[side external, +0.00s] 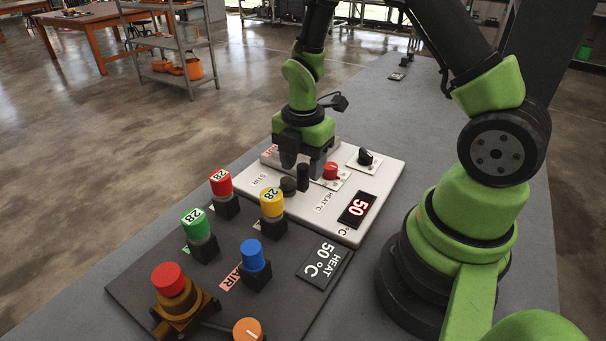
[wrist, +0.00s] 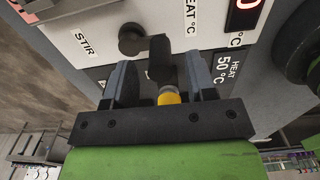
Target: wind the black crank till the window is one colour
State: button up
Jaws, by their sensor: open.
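The black crank (side external: 288,185) is on the white panel beside the STIR label, with an upright knob (side external: 303,176) on its arm. In the wrist view the crank's round hub (wrist: 131,39) is left of the knob (wrist: 160,58). My gripper (side external: 304,166) is low over the panel at the crank. In the wrist view my gripper (wrist: 160,68) is open, with one finger on each side of the knob and gaps between. No window with colours can be made out clearly; my gripper covers part of the panel's far side.
The white panel (side external: 380,183) also carries a red knob (side external: 331,171), a black switch (side external: 365,157) and a display (side external: 357,209) reading 50. A dark panel (side external: 140,285) in front holds several coloured caps and a red button (side external: 168,279).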

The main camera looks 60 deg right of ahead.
jog(key=shift+f, duration=1.25)
grip_shut()
